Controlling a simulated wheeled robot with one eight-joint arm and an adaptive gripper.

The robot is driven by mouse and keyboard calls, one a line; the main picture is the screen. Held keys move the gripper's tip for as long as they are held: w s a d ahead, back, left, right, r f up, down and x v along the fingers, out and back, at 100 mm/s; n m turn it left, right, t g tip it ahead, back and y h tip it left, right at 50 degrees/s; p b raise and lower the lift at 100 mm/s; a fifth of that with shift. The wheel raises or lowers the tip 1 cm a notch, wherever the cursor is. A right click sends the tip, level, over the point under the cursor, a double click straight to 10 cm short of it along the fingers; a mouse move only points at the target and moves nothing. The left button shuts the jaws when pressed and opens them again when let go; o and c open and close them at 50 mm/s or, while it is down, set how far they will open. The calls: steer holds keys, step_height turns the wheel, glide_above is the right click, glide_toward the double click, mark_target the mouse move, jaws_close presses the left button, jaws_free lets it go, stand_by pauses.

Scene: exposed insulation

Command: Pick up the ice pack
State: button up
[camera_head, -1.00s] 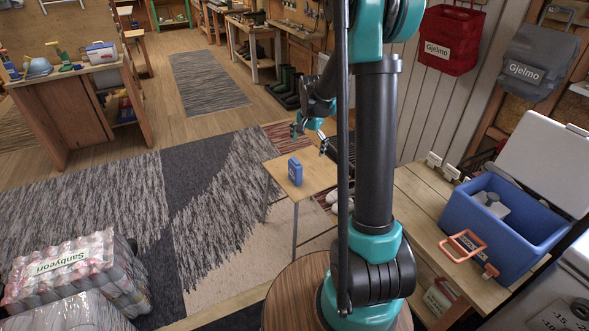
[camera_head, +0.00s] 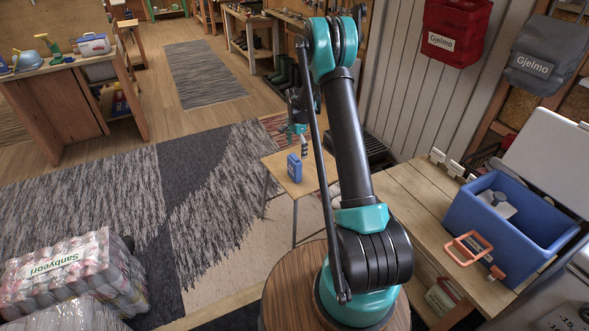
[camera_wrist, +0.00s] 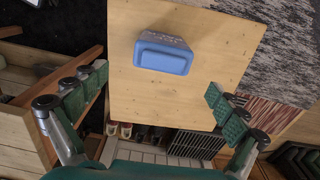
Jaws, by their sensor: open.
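The ice pack (camera_head: 294,167) is a small blue block standing on a small light wooden table (camera_head: 274,162). In the wrist view the ice pack (camera_wrist: 163,54) shows near the top middle of the tabletop (camera_wrist: 160,108), seen from above. My gripper (camera_head: 298,133) is just beyond the ice pack in the head view, above the table. In the wrist view my open gripper (camera_wrist: 158,103) has its green fingers wide apart, one on each side of the tabletop. Nothing is between the fingers, and the ice pack lies ahead of them, apart from both.
A blue cooler box (camera_head: 515,226) with an open lid stands on a wooden bench (camera_head: 423,208) at the right. A shrink-wrapped bottle pack (camera_head: 68,275) lies at the lower left. A patterned rug (camera_head: 205,195) covers clear floor left of the table. Dark boots (camera_head: 285,88) stand behind.

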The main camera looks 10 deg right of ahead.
mark_target(296, 156)
step_height(296, 156, down, 6)
steer(key=shift+f, duration=0.1)
steer(key=shift+a+f, duration=0.2)
steer(key=shift+f, duration=1.15)
steer(key=shift+a+f, duration=0.2)
steer(key=shift+f, duration=1.15)
steer(key=c, duration=1.6)
steer(key=shift+r, duration=0.1)
